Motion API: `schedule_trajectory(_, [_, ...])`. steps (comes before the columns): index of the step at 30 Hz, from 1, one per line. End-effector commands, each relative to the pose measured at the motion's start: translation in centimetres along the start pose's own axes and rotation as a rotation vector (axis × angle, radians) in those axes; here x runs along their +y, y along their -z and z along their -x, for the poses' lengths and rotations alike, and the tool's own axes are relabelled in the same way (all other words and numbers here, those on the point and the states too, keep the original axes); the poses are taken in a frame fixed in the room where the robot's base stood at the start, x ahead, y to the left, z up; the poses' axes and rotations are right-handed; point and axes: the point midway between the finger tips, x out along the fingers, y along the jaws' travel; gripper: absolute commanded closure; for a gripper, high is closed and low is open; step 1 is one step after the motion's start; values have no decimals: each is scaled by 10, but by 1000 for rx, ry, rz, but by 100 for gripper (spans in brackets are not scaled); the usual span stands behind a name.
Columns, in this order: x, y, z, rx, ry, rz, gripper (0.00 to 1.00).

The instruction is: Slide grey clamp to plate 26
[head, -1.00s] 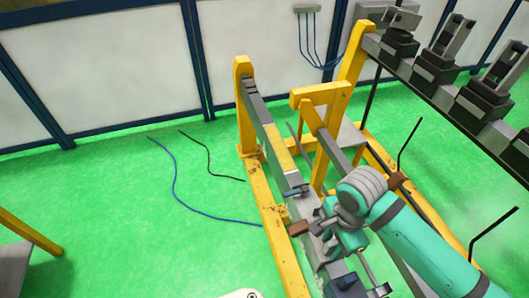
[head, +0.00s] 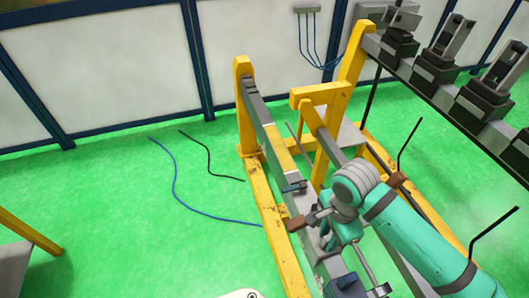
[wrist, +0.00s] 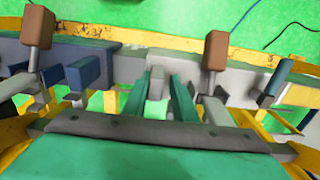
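The long grey rail (head: 268,128) runs from the back post toward me, with a yellow stretch (head: 281,153) on it. The grey clamp is on the rail; a light grey block of it (wrist: 156,84) shows between my fingers in the wrist view. A brown handle on a grey stem (wrist: 214,52) stands just right of the fingers and also shows in the head view (head: 294,223). My gripper (wrist: 158,98) has one green finger on each side of the grey block and looks shut on it. In the head view my gripper (head: 338,232) hides part of the clamp. Plate numbers are not readable.
Another blue clamp (wrist: 85,74) and brown handle (wrist: 40,26) are at the left. Yellow frame posts (head: 245,110) stand around the rail.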

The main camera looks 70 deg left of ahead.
Motion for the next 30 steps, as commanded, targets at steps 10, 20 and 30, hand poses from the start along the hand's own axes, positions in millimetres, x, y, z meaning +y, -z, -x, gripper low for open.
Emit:
schedule_trajectory(10, [-32,-1,0,-1,3,2,78])
schedule_trajectory(20, [-59,-1,0,-1,2,2,78])
schedule_trajectory(30, [-88,-2,0,-4,2,1,78])
